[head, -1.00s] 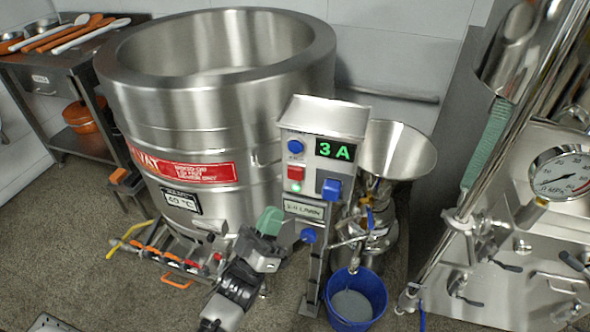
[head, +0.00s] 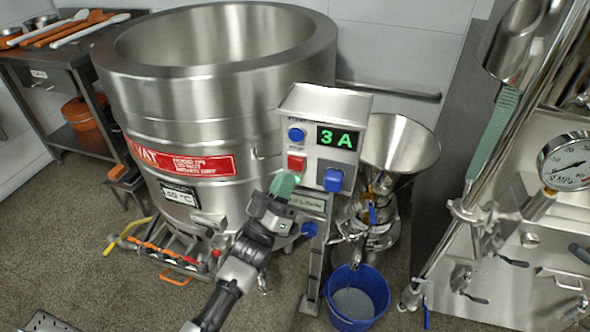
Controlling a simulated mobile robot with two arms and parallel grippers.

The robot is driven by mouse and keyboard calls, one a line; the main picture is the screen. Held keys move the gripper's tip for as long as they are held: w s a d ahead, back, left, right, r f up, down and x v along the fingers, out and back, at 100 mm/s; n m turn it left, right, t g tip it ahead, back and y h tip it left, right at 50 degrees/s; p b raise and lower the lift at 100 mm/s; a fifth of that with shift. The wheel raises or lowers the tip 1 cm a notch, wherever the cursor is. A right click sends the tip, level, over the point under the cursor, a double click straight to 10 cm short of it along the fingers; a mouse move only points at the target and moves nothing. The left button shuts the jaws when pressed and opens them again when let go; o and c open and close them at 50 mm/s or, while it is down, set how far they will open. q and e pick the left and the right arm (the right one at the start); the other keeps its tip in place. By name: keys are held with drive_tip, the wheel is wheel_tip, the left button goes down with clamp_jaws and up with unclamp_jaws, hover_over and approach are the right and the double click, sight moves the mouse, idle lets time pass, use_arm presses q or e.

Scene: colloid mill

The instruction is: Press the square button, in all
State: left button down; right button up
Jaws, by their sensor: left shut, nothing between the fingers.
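The control box (head: 318,150) stands on a post and has a green "3A" display. On its left side are a round-looking blue button (head: 296,135) and a square red button (head: 296,162). A larger blue square-faced knob or button (head: 333,180) sits at lower right. My left gripper (head: 285,184), with green fingertips, is shut and empty. Its tips are just below the red button at the box's lower left; I cannot tell whether they touch the panel. They cover the small green spot under the red button. My right gripper is not in view.
A large steel vat (head: 210,95) stands behind and left of the box. A steel funnel (head: 400,145) is to the right, with a blue bucket (head: 355,298) below. A pipe frame with a gauge (head: 567,162) is at far right. A utensil table (head: 50,80) is at far left.

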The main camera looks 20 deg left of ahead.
sight(296, 163)
use_arm(q)
drive_tip(key=shift+w, duration=0.75)
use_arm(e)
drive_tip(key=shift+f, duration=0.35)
use_arm(q)
drive_tip(key=shift+w+b, duration=0.1)
drive_tip(key=shift+b, duration=0.2)
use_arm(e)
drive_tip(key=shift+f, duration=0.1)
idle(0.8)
use_arm(q)
drive_tip(key=shift+w, duration=0.3)
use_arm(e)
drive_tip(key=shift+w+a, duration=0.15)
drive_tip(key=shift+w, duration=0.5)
use_arm(q)
drive_tip(key=shift+w, duration=0.1)
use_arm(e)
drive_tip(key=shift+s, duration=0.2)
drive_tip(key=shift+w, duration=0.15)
